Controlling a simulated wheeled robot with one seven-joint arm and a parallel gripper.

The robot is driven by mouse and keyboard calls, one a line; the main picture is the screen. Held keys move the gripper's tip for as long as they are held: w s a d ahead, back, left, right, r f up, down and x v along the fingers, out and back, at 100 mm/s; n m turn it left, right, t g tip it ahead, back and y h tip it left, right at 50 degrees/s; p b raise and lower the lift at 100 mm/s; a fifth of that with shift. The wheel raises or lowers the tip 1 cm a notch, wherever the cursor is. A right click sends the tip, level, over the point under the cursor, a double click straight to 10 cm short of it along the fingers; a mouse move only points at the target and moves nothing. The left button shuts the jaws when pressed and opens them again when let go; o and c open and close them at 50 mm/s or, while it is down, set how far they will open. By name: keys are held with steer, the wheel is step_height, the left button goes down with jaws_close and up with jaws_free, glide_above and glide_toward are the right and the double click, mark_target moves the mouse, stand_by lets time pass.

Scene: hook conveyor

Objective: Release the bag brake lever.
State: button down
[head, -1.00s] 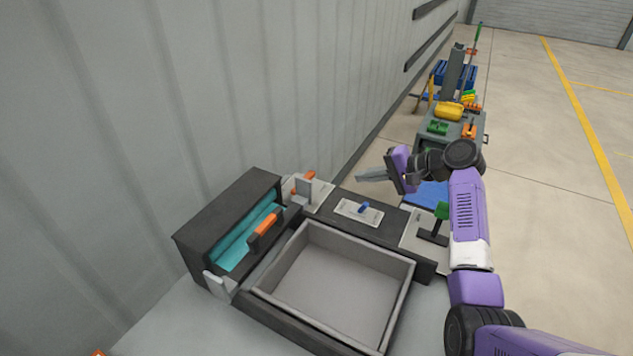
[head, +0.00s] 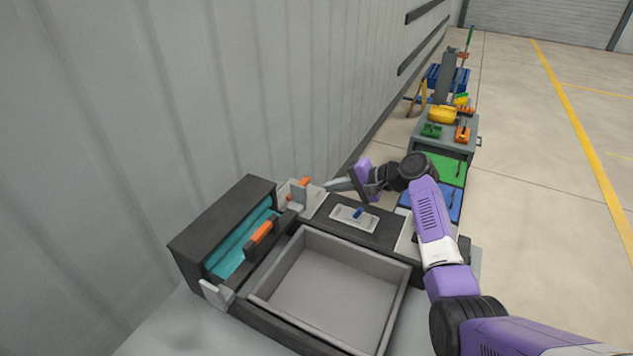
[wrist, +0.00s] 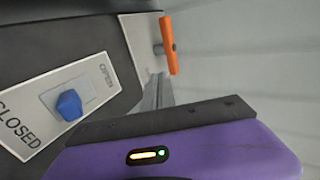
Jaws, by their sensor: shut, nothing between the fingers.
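An orange-handled lever (head: 304,182) stands on a pale plate at the back of the bench, beside the black box. In the wrist view its orange handle (wrist: 168,45) lies just beyond my fingertips. No label reading brake is legible. My gripper (head: 328,186) is shut and empty, its fingers pointing left toward this lever, with a small gap between them. In the wrist view the grey fingers (wrist: 156,92) sit together below the handle. A second orange handle (head: 262,231) is on the front of the black box, over a teal roll (head: 235,256).
A blue switch (head: 359,212) on a plate marked OPEN and CLOSED (wrist: 18,121) is close to my gripper. A grey open tray (head: 335,300) is in front. The ribbed wall (head: 130,110) rises behind. A tool cart (head: 450,134) stands beyond; the floor at right is clear.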

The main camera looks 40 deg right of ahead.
mark_target(307, 184)
steer(key=shift+w+a+f+p, duration=0.15)
steer(key=shift+w+a, duration=0.15)
steer(key=shift+w, duration=0.55)
steer(key=shift+w+a+f+p, duration=0.1)
steer(key=shift+w+a, duration=0.25)
steer(key=shift+w, duration=0.55)
steer(key=shift+w+a+f+p, duration=0.15)
steer(key=shift+w+a, duration=0.15)
steer(key=shift+w, duration=0.55)
steer(key=shift+d+b, duration=0.1)
steer(key=shift+b, duration=0.35)
